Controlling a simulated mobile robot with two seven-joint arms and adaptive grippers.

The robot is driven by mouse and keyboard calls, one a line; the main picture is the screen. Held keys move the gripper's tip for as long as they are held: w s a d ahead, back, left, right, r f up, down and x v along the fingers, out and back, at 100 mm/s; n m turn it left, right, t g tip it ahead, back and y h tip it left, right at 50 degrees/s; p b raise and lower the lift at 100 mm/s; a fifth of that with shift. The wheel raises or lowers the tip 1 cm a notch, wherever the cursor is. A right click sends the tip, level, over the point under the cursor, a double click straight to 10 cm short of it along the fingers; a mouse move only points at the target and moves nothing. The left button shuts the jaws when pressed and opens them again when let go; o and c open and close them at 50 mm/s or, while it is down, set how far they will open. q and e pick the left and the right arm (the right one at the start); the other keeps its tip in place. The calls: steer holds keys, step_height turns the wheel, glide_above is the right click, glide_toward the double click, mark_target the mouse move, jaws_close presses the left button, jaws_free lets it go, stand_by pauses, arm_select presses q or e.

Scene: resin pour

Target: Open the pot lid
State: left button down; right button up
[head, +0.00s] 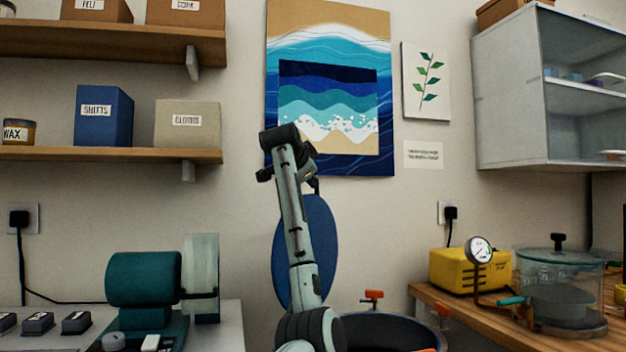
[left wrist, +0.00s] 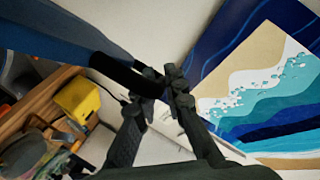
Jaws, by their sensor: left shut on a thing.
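The pot (head: 352,322) stands at the bottom centre of the head view, with a dark open mouth and orange clamps (head: 373,296) at its rim. The blue round lid (head: 322,240) is raised and stands nearly upright above the pot's left side, partly behind my left arm. My left gripper (head: 315,183) is at the lid's upper edge. In the left wrist view its fingers (left wrist: 165,85) are closed on the lid's black handle (left wrist: 118,74), and the blue lid (left wrist: 60,40) fills the upper left. Whether the lid touches the pot is hidden. My right gripper is out of view.
On the right a wooden bench (head: 470,318) carries a yellow pump (head: 455,270), a gauge (head: 479,249) and a clear vacuum chamber (head: 560,285). A teal machine (head: 143,280) stands on the left bench. Shelves (head: 100,154) and a wave picture (head: 350,165) are on the wall behind.

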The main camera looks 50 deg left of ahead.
arm_select(q)
steer(key=c, duration=1.6)
jaws_free()
steer(key=shift+f, duration=0.1)
steer(key=v, duration=1.2)
